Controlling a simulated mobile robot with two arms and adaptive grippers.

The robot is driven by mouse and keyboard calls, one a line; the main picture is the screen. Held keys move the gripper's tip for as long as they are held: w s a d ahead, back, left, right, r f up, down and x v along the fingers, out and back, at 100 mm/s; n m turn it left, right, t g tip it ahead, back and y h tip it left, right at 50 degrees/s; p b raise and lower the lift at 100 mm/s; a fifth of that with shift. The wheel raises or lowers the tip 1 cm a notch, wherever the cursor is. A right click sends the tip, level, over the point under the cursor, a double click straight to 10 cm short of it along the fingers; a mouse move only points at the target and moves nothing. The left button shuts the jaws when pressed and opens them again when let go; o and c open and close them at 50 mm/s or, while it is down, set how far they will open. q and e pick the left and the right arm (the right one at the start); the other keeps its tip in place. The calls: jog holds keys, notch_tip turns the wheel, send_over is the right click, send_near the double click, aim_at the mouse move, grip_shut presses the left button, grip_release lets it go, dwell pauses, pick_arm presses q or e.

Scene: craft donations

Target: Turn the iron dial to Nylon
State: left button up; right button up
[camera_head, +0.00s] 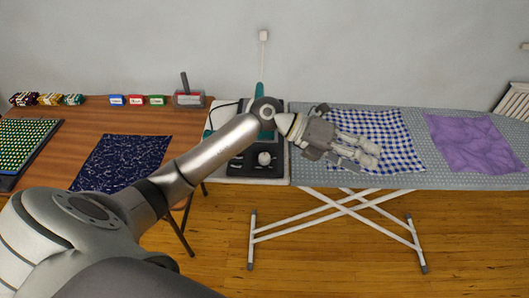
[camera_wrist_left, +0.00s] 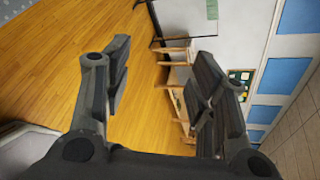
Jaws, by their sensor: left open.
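A teal iron (camera_head: 260,92) stands behind my left arm, its lower part hidden by the arm. A dark base (camera_head: 240,165) lies in front of it on a white surface, with a round pale knob (camera_head: 264,158) on it. The markings on the knob cannot be read. My left gripper (camera_head: 364,154) is to the right of the knob, above the ironing board and the blue checked cloth, open and empty. In the left wrist view its two fingers (camera_wrist_left: 162,85) are wide apart, with only floor and distant furniture between them. My right gripper is not in view.
The ironing board (camera_head: 410,180) carries a blue checked cloth (camera_head: 397,128) and a purple cloth (camera_head: 472,142). A wooden table (camera_head: 80,120) at left holds a dark patterned cloth (camera_head: 122,163), small labelled boxes (camera_head: 137,100) and a grey container (camera_head: 188,99). A cord rises to a wall socket (camera_head: 264,35).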

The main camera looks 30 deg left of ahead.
pick_arm(q)
jog(key=w+a+f+m+g+y, duration=0.1)
jog(key=a+f+g+y, duration=0.1)
jog(key=a+f+y, duration=0.4)
jog(key=n+g+y, duration=0.2)
jog(key=y, duration=0.5)
send_near(264, 156)
notch_tip(264, 156, down, 7)
jog(key=p, duration=0.2)
jog(key=shift+d+f+p, duration=0.1)
jog(key=shift+d+p, duration=0.05)
jog(key=shift+p, duration=0.15)
jog(key=shift+f, duration=0.85)
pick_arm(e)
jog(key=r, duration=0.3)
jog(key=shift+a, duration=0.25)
pick_arm(q)
jog(key=shift+c, duration=0.2)
jog(key=c, duration=1)
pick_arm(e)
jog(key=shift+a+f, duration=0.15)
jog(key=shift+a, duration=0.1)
